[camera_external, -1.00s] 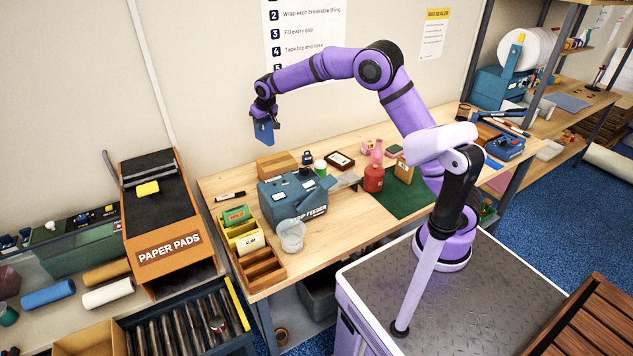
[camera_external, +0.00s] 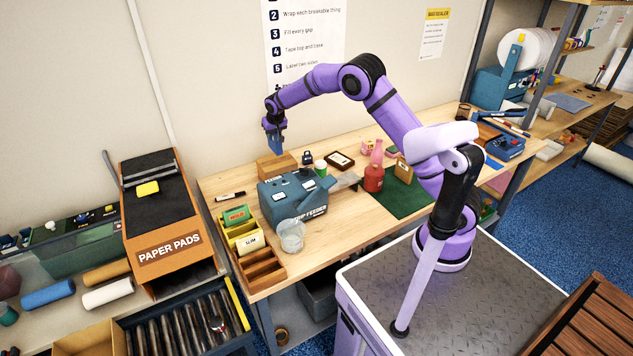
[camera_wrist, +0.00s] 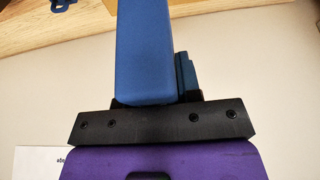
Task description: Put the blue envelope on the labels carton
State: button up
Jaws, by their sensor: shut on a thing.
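My gripper (camera_external: 273,125) is shut on the blue envelope (camera_external: 277,142), which hangs below it in the external view. In the wrist view the blue envelope (camera_wrist: 144,50) reaches forward from the jaws (camera_wrist: 155,100), its broad face towards the camera. A small brown carton (camera_external: 271,169) stands on the bench below the envelope, behind the teal strip feeder. The envelope is above the carton; a gap seems to separate them. The carton's marking is too small to read, so I cannot tell if it is the labels carton.
The teal strip feeder (camera_external: 291,203) stands in front of the carton. A green cup (camera_external: 320,168), a dark frame (camera_external: 340,160) and a red bottle (camera_external: 374,178) are to its right. The wall is close behind.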

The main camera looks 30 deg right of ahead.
aim_at(277, 133)
jog(key=shift+f, duration=2.65)
jog(key=o, duration=1)
jog(key=shift+f, duration=0.15)
jog(key=v, duration=1.2)
